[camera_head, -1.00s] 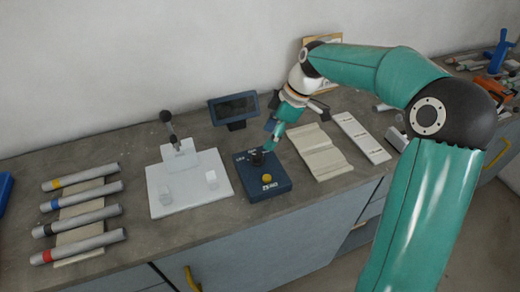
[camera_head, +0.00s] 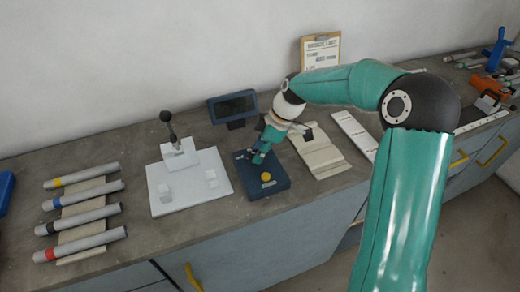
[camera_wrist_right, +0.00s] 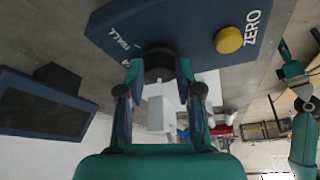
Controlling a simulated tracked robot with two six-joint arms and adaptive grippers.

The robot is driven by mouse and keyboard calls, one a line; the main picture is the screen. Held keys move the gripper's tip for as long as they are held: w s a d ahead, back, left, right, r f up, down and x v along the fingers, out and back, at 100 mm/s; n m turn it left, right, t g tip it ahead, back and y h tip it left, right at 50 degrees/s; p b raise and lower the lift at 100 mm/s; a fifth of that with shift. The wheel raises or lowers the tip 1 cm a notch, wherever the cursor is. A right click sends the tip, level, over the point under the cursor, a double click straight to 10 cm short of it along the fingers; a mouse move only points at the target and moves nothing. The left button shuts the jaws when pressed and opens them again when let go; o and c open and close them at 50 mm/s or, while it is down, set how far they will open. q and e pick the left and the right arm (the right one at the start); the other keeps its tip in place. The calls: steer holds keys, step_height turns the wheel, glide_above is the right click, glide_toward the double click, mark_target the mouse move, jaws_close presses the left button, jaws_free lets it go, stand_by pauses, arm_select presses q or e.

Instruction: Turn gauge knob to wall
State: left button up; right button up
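The dark blue gauge box (camera_head: 274,184) sits on the bench in front of a small dark screen. It has a yellow button (camera_head: 266,176) marked ZERO and a black knob (camera_wrist_right: 158,58) with white lettering beside it. My right gripper (camera_head: 258,157) is low at the knob, hiding most of it in the head view. In the right wrist view its two fingers (camera_wrist_right: 159,75) lie on either side of the knob; I cannot tell whether they press on it. My left gripper is not in view in the head view.
The dark screen (camera_head: 234,107) stands behind the box. A white fixture (camera_head: 188,196) with a black-handled lever stands to its left, a beige grooved block (camera_head: 321,158) to its right. Several grey tubes (camera_head: 82,186) lie at far left. A clipboard (camera_head: 320,52) leans on the wall.

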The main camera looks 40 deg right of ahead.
jaws_close()
steer(key=shift+d, duration=0.1)
